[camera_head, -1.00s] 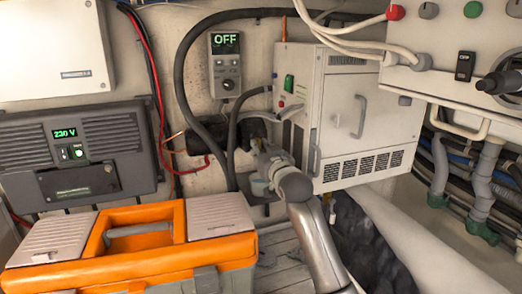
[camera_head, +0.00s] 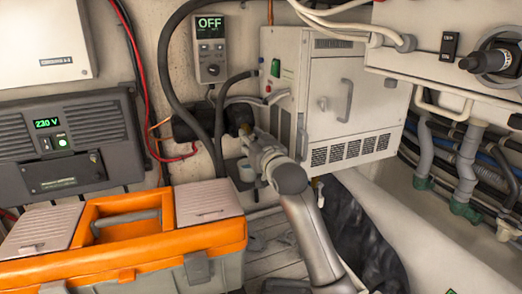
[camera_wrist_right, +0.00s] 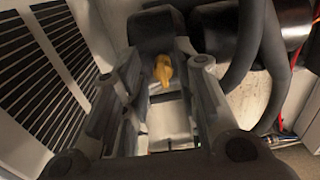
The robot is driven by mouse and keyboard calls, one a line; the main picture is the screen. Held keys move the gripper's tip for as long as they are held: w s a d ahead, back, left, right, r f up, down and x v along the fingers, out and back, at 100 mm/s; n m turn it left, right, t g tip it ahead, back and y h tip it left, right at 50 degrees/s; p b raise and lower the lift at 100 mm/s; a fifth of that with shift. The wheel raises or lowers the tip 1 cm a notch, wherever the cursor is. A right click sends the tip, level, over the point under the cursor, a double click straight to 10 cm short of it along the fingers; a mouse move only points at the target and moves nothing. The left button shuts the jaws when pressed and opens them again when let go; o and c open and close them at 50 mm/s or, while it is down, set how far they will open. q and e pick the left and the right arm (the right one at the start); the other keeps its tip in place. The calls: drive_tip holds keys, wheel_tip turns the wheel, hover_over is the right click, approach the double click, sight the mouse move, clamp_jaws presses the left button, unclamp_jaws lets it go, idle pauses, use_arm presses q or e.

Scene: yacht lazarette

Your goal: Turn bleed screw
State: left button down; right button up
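The bleed screw appears to be the small yellow winged piece (camera_wrist_right: 163,70) on a dark cylindrical fitting in the right wrist view. My right gripper (camera_wrist_right: 165,82) is open, with one finger on each side of the yellow piece and visible gaps between. I cannot tell how far the fingertips are from it in depth. In the head view my right gripper (camera_head: 254,150) reaches to the dark fitting (camera_head: 238,119) left of the white cabinet, and the screw is mostly hidden there. My left gripper is not in view.
The white vented cabinet (camera_head: 335,100) stands close on the right. Black hoses (camera_head: 168,75) curve beside the fitting. An orange toolbox (camera_head: 150,245) is at the front left. A control box (camera_head: 211,50) reading OFF hangs above.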

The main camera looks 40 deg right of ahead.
drive_tip(key=v, duration=0.9)
drive_tip(key=shift+s, duration=0.2)
drive_tip(key=shift+f, duration=0.15)
